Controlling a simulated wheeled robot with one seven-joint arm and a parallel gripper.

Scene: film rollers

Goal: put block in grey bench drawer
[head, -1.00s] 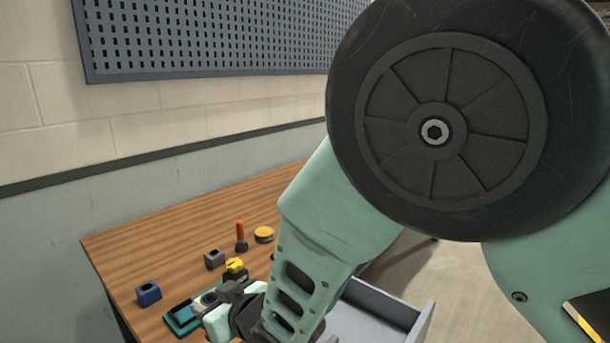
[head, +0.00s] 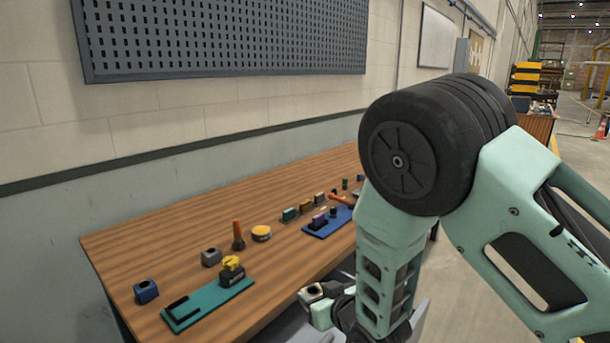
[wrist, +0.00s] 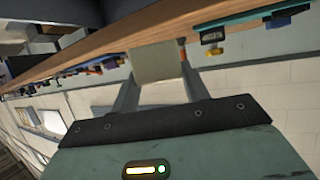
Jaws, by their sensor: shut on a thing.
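My gripper (head: 312,293) is shut on a pale grey-beige block (wrist: 157,62), which sits between both fingers in the wrist view. In the head view the gripper is low, just off the bench's front edge and over the grey drawer (head: 281,328). The drawer stands open at the front of the bench; my arm hides much of it, so its inside cannot be made out. The block appears held above the drawer, not resting in it.
The wooden bench (head: 200,240) carries a teal tray (head: 205,305) with a yellow-topped piece, a blue block (head: 146,291), a grey block (head: 211,257), an orange-handled tool (head: 238,236), a yellow disc (head: 261,233) and a blue tray (head: 328,222). The wall is behind.

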